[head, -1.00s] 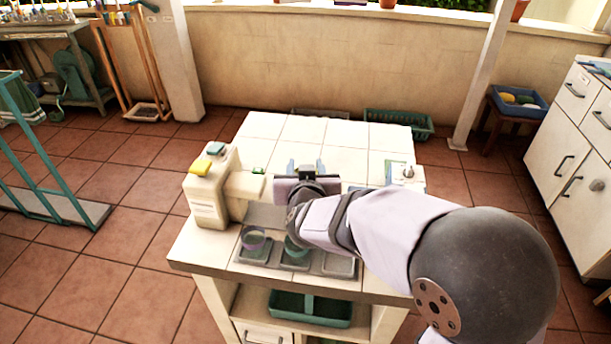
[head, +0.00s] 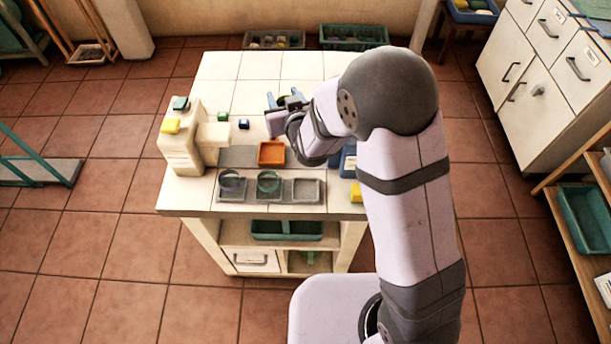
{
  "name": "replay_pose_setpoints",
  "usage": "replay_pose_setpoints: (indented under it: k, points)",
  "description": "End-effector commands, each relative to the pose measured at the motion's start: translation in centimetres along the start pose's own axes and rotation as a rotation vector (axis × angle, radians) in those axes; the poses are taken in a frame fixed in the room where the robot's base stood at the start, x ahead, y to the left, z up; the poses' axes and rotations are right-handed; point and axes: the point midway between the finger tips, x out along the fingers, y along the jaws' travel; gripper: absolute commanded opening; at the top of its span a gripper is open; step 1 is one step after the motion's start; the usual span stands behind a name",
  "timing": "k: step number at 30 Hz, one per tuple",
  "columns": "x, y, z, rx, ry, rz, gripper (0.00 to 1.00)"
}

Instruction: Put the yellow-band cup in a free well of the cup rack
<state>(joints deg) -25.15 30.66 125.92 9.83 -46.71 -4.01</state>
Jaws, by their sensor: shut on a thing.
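The cup rack (head: 307,204) is a row of three grey square wells near the table's front edge. Its left well holds a clear cup with a purple band (head: 231,181). Its middle well holds a cup with a green band (head: 268,182). The right well is empty. My gripper (head: 284,101) is behind the rack, over the white tiled top, with its blue fingertips pointing away. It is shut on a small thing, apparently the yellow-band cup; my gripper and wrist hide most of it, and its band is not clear.
An orange tray (head: 271,153) lies behind the rack's middle. Blue (head: 347,162) and yellow (head: 356,192) items sit at right, by my arm. The back left tiles are clear.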

Motion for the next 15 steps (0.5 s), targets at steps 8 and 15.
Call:
replay_pose_setpoints:
  k: [8,15]
  points:
    - [-2.2,0.1,0.1,-0.038,-0.006,-0.105,0.13]
    - [-5.6,-0.3,0.7,-0.064,-0.005,-0.179,0.13]
